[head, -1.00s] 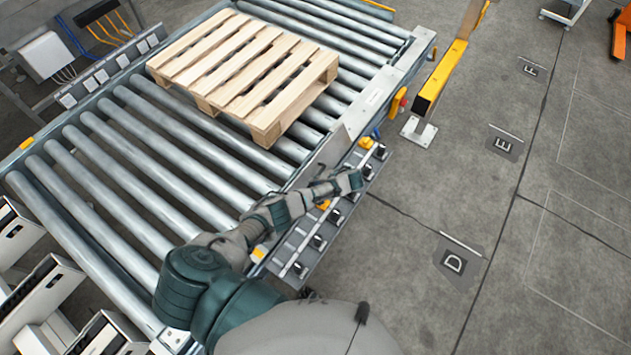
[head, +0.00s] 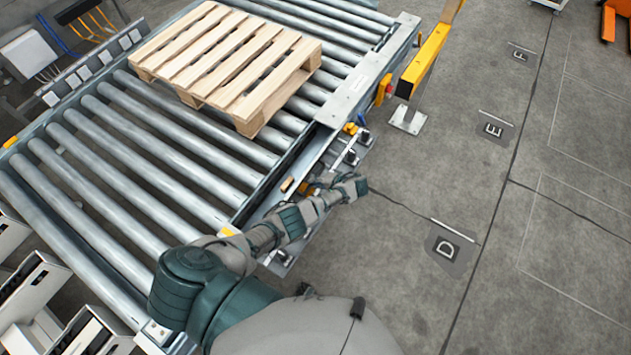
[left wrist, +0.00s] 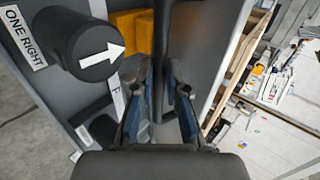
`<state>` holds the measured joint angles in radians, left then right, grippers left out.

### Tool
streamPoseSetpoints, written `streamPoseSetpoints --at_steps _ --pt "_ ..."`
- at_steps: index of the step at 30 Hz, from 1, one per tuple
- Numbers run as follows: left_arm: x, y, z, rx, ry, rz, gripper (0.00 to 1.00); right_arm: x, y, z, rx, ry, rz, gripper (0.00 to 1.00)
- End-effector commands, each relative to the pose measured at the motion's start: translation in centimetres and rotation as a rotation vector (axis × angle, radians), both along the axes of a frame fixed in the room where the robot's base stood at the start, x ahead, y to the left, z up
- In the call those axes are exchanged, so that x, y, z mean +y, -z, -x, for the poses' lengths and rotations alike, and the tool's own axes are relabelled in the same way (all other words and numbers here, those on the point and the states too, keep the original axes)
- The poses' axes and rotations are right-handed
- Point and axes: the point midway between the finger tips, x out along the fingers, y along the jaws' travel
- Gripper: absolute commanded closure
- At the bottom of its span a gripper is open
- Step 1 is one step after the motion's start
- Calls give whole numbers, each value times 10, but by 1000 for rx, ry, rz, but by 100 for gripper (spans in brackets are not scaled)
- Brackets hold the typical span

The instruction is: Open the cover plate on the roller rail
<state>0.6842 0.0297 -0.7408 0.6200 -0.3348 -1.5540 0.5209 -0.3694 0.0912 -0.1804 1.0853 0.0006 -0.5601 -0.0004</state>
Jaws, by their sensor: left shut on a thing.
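The roller rail (head: 355,95) runs along the right side of the conveyor. The grey cover plate (left wrist: 222,30) at its near part bears black knobs (head: 350,158) and stands partly open, with a gap between it and the rail. My left gripper (head: 352,188) is at the plate's outer side. In the left wrist view, its fingers (left wrist: 165,105) are shut on a dark upright bar (left wrist: 161,40), which looks like a handle on the plate. A black knob with a white arrow (left wrist: 90,50) is beside the fingers. My arm hides part of the plate. My right gripper is not in view.
A wooden pallet (head: 225,60) lies on the rollers (head: 140,140). A yellow post (head: 428,60) stands right of the rail. Open grey floor (head: 480,220) with letter marks lies to the right. Grey boxes (head: 30,285) stand at the lower left.

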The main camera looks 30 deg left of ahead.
Motion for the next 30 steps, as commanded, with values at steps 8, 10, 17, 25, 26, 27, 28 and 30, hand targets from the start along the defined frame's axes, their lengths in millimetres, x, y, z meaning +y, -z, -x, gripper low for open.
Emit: streamPoseSetpoints --at_steps 8,10,17,25,26,27,28,30 --pt "-12 14 7 14 3 28 100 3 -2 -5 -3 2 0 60" --pt "-13 14 7 13 4 28 100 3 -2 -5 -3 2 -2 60" --pt "-14 14 7 14 5 27 100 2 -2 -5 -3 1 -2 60" --pt "-13 13 6 12 3 25 61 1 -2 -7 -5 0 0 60" --pt "-13 13 6 12 3 25 61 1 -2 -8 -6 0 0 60" --pt "-13 12 6 11 4 25 61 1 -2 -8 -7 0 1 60" --pt "-13 12 6 10 4 25 61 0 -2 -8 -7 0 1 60" --pt "-13 11 5 9 4 24 61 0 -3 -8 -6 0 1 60"
